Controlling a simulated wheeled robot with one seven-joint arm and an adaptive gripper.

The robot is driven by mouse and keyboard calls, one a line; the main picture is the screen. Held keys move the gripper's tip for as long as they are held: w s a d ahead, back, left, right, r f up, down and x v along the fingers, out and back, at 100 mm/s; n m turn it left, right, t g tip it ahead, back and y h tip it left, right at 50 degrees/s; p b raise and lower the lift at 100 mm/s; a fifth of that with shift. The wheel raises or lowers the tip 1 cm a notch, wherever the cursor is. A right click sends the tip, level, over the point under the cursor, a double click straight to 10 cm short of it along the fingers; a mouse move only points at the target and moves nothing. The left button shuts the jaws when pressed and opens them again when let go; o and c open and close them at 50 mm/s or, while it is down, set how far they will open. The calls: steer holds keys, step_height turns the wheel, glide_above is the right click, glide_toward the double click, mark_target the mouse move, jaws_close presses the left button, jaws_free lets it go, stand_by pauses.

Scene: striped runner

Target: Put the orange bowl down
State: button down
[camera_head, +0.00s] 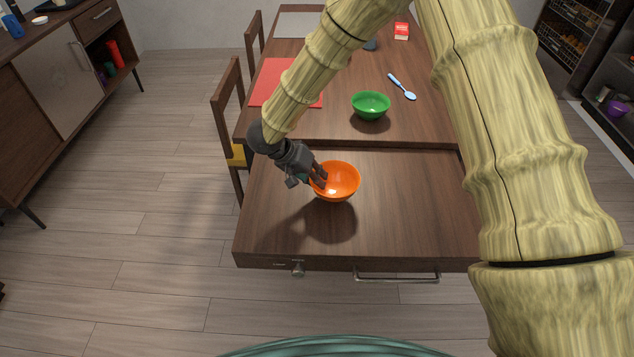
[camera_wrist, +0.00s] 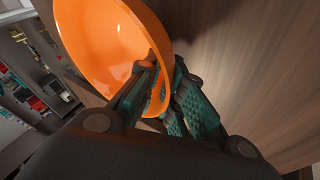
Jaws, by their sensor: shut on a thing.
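The orange bowl (camera_head: 340,181) is over the near part of the wooden table (camera_head: 400,215) in the head view, its open side up. Its shadow falls on the wood below and to the left, so it appears held a little above the surface. My gripper (camera_head: 318,179) is shut on the bowl's left rim. In the wrist view, the orange bowl (camera_wrist: 105,45) fills the upper left, and my gripper's fingers (camera_wrist: 165,85) pinch its wall, one inside and one outside. The exact gap under the bowl cannot be told.
A green bowl (camera_head: 371,104) stands farther back on the table, with a light blue spoon (camera_head: 403,87) to its right. A red placemat (camera_head: 284,83) lies at the left, near a wooden chair (camera_head: 229,110). The table's near part is clear around the orange bowl.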

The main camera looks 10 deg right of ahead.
steer(key=shift+f, duration=1.15)
steer(key=c, duration=1.5)
jaws_free()
steer(key=shift+f, duration=0.1)
steer(key=shift+c, duration=0.2)
steer(key=v, duration=1.2)
steer(key=shift+a, duration=0.1)
